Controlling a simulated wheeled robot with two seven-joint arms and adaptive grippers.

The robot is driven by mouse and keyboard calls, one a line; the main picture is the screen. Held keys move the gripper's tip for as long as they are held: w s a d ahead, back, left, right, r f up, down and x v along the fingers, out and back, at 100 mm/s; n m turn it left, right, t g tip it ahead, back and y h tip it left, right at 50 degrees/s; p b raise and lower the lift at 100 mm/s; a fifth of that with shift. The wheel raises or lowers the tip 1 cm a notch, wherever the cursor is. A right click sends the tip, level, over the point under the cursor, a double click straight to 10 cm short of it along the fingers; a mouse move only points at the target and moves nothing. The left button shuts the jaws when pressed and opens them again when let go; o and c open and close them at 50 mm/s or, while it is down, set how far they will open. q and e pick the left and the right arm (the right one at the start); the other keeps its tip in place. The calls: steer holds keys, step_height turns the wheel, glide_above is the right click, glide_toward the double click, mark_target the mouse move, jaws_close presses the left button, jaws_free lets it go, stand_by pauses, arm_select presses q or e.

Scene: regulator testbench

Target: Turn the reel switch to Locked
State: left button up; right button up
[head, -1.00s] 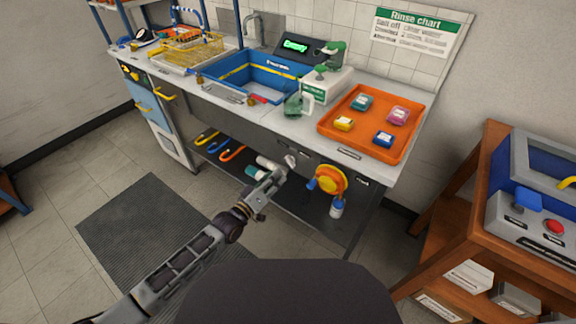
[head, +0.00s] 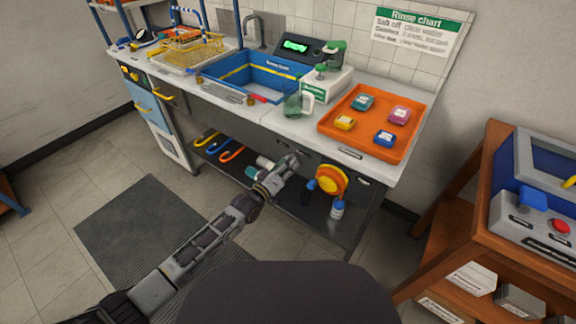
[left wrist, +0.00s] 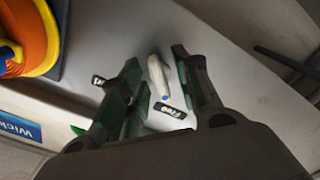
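The reel switch is a small white lever (left wrist: 157,74) on the grey front panel in the left wrist view. Its blue-dotted end is next to a black label reading "Free" (left wrist: 170,108). A second dark label (left wrist: 98,81) is partly hidden by a finger, and I cannot read it. My left gripper (left wrist: 158,86) is open, with one finger on each side of the lever; contact is not clear. In the head view my left gripper (head: 290,164) is at the bench front, left of the yellow-orange reel (head: 331,181), and hides the switch. My right gripper is not in view.
The bench top above holds an orange tray (head: 328,122) with several coloured blocks and a blue sink (head: 222,87). A wooden stand (head: 483,190) is at the right.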

arm_select(q)
steer(key=shift+c, duration=0.5)
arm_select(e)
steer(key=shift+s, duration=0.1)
arm_select(q)
jaws_close()
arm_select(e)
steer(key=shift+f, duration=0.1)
arm_select(q)
steer(key=shift+w+a+m+p, duration=0.1)
steer(key=shift+m+p, duration=1.95)
steer(key=shift+m, duration=6.95)
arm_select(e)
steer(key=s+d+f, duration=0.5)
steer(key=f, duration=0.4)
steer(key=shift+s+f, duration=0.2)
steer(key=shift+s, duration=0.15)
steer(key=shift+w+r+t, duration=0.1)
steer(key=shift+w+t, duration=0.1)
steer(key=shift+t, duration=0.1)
